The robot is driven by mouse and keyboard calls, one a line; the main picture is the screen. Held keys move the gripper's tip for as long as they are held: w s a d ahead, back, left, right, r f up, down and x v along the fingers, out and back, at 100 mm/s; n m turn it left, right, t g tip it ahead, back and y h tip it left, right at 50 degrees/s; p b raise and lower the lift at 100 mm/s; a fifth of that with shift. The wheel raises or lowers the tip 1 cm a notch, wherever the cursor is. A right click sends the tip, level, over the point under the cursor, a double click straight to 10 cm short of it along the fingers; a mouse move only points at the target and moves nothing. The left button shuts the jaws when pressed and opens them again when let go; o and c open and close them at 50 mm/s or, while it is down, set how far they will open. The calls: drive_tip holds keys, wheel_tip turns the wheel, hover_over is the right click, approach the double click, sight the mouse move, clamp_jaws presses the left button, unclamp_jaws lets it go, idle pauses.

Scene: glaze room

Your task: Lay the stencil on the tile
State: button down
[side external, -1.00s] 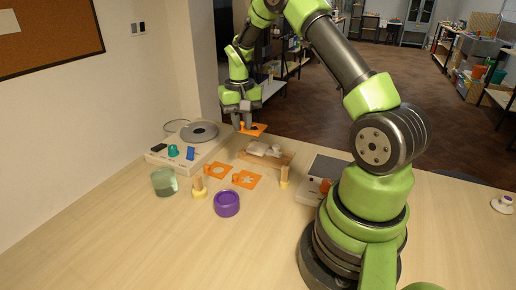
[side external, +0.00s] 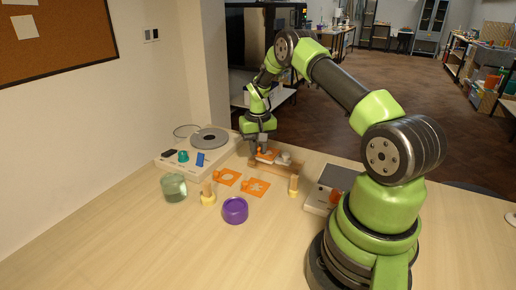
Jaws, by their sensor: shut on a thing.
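My gripper (side external: 261,148) is shut on an orange stencil (side external: 267,156). It holds the stencil low over the left part of a wooden board (side external: 291,169) at the back of the table. A small pale piece (side external: 284,157) shows on the board just right of the stencil. The tile under the stencil is mostly hidden, and I cannot tell whether the stencil touches it. Two more orange stencils lie flat on the table, one with a round hole (side external: 218,181) and one with a star-like cutout (side external: 248,190).
A pale box with a grey disc (side external: 209,138) stands at the back left. A green glass jar (side external: 174,188), a purple bowl (side external: 235,211) and two yellow-based brushes or stamps (side external: 208,200) (side external: 293,186) stand nearby. A grey-topped device (side external: 336,177) sits right. The front table is clear.

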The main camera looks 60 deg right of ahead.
drive_tip(key=shift+f, duration=0.25)
drive_tip(key=c, duration=1.5)
unclamp_jaws()
drive_tip(key=shift+f, duration=0.1)
drive_tip(key=o, duration=0.4)
